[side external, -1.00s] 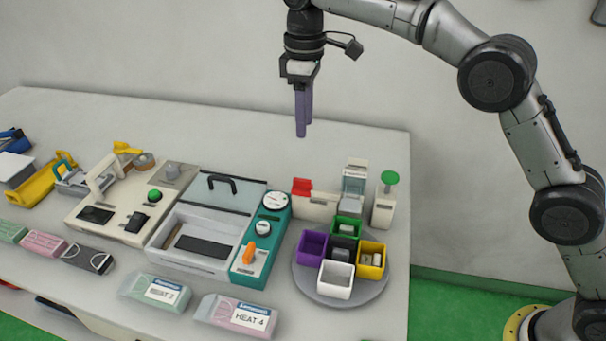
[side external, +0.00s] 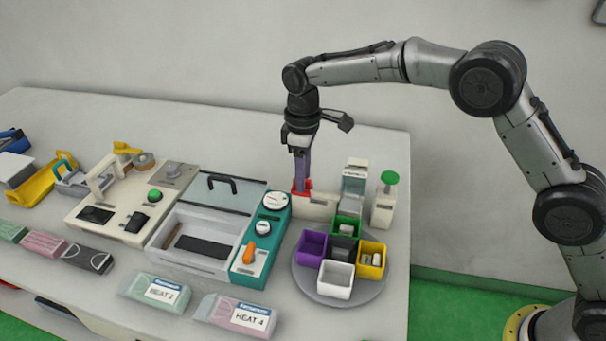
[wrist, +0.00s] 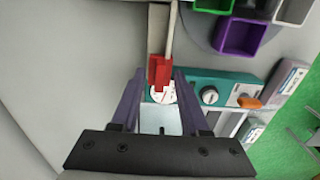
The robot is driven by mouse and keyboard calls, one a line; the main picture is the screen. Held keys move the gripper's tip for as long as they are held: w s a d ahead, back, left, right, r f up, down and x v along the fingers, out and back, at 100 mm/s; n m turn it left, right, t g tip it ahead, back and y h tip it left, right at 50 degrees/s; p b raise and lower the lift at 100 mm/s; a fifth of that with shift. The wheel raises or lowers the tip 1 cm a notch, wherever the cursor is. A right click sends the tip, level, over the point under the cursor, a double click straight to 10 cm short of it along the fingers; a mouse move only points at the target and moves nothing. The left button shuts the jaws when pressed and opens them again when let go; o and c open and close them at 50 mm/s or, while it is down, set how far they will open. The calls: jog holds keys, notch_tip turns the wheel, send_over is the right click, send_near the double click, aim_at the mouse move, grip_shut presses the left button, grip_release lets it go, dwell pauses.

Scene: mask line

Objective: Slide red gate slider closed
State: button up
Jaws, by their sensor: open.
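The red gate slider (side external: 301,187) sits at the left end of a cream rail block (side external: 321,206), behind the turntable. In the wrist view the red slider (wrist: 159,72) shows at the end of the pale rail (wrist: 168,28), between and just beyond the fingertips. My gripper (side external: 302,184) points down at the slider, with its purple fingers partly covering it in the side view. In the wrist view my gripper (wrist: 158,75) is open, one finger on each side of the slider, with visible gaps. Whether a finger touches it I cannot tell.
A teal panel (side external: 248,270) with a dial and knobs stands left of the rail. A round grey turntable (side external: 309,287) carries several coloured bins in front. A green-topped bottle (side external: 384,205) and a clear-fronted dispenser (side external: 352,190) stand to the right. A glass-lidded box (side external: 190,262) is farther left.

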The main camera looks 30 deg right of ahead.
jog(key=shift+f, duration=0.15)
jog(key=shift+c, duration=0.3)
grip_shut()
dwell(1.1)
